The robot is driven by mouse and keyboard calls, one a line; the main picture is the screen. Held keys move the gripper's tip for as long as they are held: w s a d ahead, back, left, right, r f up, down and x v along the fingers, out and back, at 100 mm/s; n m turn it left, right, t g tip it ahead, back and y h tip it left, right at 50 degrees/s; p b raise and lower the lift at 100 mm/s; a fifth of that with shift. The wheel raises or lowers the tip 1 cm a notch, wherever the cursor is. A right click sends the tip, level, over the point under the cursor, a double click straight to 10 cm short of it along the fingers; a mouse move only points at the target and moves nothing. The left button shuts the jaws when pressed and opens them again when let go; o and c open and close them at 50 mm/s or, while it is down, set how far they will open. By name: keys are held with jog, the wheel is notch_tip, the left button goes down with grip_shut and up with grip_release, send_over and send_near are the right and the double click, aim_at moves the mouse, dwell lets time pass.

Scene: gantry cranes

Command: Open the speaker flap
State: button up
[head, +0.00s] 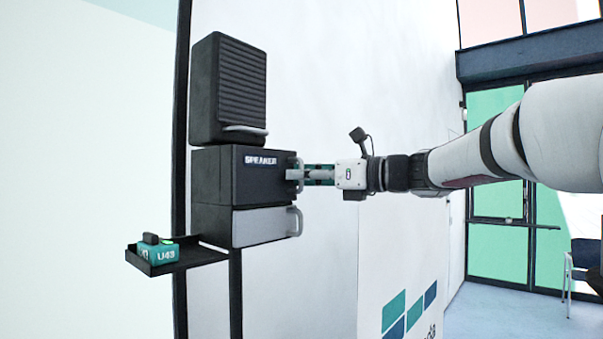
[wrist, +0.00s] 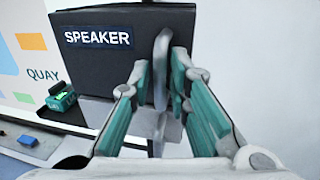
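The speaker flap (head: 262,178) is the dark front of a box labelled SPEAKER, on a wall-side post. It looks closed, flush with the box. It also shows in the wrist view (wrist: 100,62). Its pale upright handle (wrist: 161,70) is at the flap's right side. My gripper (head: 304,175) reaches in from the right at the handle's height. In the wrist view my gripper (wrist: 163,82) has its two teal-padded fingers on either side of the handle, partly spread. Narrow gaps seem to show beside the handle, so it does not look clamped.
A ribbed dark box (head: 234,90) with a handle sits above. A grey-fronted box (head: 262,227) with its own handle sits below. A black tray (head: 205,255) holds a teal U43 device (head: 160,253) at lower left.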

jog(key=shift+a, duration=0.15)
grip_shut()
